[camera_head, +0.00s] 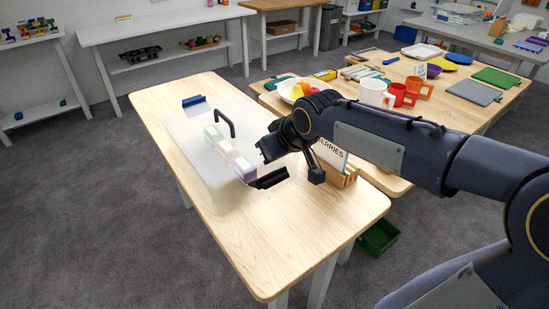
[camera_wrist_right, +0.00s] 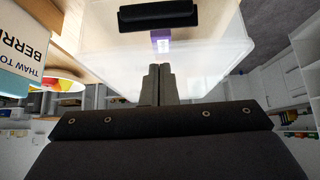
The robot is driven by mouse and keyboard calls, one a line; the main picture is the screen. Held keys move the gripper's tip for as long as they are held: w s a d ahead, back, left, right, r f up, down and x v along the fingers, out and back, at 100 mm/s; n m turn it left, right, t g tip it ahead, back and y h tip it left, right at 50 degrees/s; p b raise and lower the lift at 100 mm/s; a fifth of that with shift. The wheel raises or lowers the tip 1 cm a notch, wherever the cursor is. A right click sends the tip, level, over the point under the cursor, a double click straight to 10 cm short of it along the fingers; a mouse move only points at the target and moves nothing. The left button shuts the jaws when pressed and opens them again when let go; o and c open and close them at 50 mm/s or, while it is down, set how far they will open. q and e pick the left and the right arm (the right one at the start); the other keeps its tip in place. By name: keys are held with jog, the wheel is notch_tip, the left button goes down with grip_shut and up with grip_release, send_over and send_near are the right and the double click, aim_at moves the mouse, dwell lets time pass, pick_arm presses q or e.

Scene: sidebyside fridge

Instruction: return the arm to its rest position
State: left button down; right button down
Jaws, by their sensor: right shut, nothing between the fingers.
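My right arm (camera_head: 370,135) reaches in from the right over the near wooden table. My right gripper (camera_head: 262,150) is at the right side of a translucent box (camera_head: 190,150), near its dark handle (camera_head: 228,122). In the right wrist view the gripper's two fingers (camera_wrist_right: 158,82) are together with nothing between them. The box wall (camera_wrist_right: 215,60) shows behind them; I cannot tell whether they touch it. My left gripper is not in view.
Small pale cartons (camera_head: 227,151) show in the box. A "BERRIES" card (camera_head: 330,154) in a wooden holder (camera_head: 347,180) stands just below my right forearm. Mugs (camera_head: 404,93) and a fruit bowl (camera_head: 290,93) are behind. The table's front is clear.

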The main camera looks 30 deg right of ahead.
jog(key=s+f+v, duration=0.1)
jog(key=v, duration=0.8)
jog(key=s+a+f+m+g+y+p, duration=0.1)
jog(key=s+a+f+p, duration=0.1)
jog(key=s+a+p, duration=0.2)
jog(key=s+a+f+m+g+y+p, duration=0.1)
jog(key=s+a+f+y+p, duration=0.1)
jog(key=s, duration=0.8)
jog(key=a+f+p, duration=0.1)
jog(key=a+p, duration=0.1)
jog(key=shift+s+a+f+m+p, duration=0.15)
jog(key=shift+a+f+m+p, duration=0.05)
jog(key=shift+f+m+p, duration=0.2)
